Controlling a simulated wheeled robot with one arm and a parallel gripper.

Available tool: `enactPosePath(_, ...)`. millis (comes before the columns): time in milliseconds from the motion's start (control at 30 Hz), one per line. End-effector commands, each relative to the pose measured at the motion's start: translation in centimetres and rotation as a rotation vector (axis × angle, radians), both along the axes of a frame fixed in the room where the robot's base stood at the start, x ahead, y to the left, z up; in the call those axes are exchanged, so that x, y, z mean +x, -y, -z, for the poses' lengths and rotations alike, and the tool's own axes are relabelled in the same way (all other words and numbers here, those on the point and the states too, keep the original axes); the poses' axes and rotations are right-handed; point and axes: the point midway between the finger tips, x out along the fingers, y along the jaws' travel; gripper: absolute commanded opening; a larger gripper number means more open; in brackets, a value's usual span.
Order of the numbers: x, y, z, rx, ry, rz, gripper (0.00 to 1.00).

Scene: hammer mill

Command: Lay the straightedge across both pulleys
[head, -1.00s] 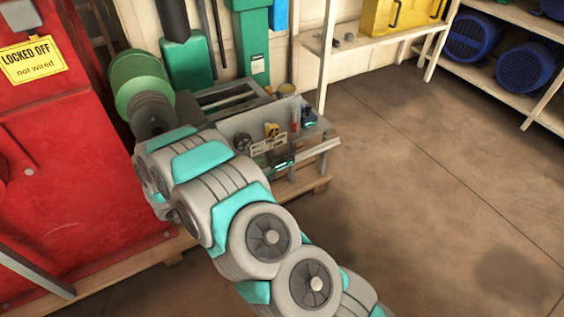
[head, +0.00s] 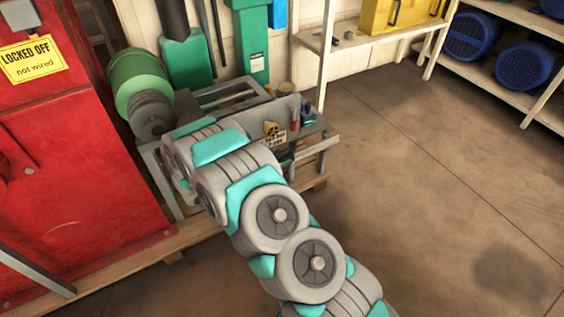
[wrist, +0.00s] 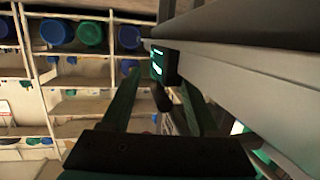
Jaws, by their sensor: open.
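A dark grey grooved pulley (head: 152,115) sits on the front of the green motor (head: 138,78), beside the red mill. I cannot make out a second pulley. I cannot surely pick out the straightedge in either view. In the wrist view my gripper (wrist: 160,85) is open, with its two dark green fingers apart. A dark rod-like thing (wrist: 162,98) shows between the fingers, and I see no grip on it. A small dark box with a lit teal face (wrist: 158,68) shows beyond it. In the head view my arm hides the gripper.
A grey bench (head: 313,130) with small tools and a label stands beyond my arm. The red mill (head: 75,150) with a yellow lock-off sign fills the left. A long grey beam or edge (wrist: 240,75) runs close by my gripper at right. Floor at right is clear.

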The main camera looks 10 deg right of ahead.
Motion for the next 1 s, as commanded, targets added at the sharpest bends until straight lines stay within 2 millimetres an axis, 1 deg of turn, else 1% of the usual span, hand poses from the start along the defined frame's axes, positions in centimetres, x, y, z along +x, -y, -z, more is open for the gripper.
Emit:
enactPosePath(67, 0.0, -0.02, 0.0, 0.0, 0.0, 0.0, 0.61)
enactPosePath(600, -0.02, -0.03, 0.01, 0.001, 0.0, 0.0, 0.0)
enactPosePath(1000, -0.02, -0.04, 0.05, 0.002, -0.001, 0.0, 0.0)
